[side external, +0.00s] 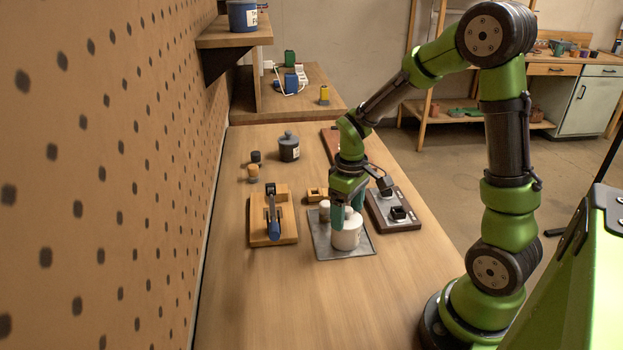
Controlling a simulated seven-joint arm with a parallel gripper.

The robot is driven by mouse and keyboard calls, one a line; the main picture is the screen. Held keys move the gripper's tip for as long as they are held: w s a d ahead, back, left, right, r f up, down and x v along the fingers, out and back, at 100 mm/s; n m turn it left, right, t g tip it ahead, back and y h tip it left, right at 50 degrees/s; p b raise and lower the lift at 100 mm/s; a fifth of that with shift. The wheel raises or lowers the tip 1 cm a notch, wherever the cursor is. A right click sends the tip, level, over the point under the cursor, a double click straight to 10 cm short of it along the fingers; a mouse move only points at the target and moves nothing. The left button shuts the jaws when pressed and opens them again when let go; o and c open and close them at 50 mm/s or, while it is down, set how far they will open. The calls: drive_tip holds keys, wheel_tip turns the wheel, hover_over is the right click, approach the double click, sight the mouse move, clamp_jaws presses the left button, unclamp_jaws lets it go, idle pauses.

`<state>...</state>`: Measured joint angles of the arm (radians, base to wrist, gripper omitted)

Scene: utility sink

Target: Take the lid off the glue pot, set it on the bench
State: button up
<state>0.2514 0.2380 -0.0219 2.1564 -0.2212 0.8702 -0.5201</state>
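A white round pot (346,237) stands upright on a grey metal tray (328,252) at the middle of the bench; I take it to be the glue pot. Its top appears pale, and the lid's edge is too small to make out. My gripper (348,212) points down over the pot, its teal fingers at the top on either side of a pale part that may be a lid knob. I cannot tell whether the fingers touch it. A dark grey lidded pot (289,149) with a label stands farther back, away from my gripper.
A wooden block with a blue-handled clamp (274,216) lies left of the tray. A dark board with fittings (394,210) lies close on the right. Small cork and dark pieces (253,172) stand behind. The near part of the bench (290,305) is clear; a pegboard wall (110,190) bounds the left.

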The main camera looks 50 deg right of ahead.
drive_tip(key=c, duration=0.5)
wheel_tip(320, 180, up, 8)
drive_tip(key=shift+r, duration=0.1)
drive_tip(key=d+r, duration=0.2)
hover_over(401, 249)
wheel_tip(401, 249, down, 13)
drive_tip(key=shift+r, duration=0.15)
drive_tip(key=shift+f, duration=2.1)
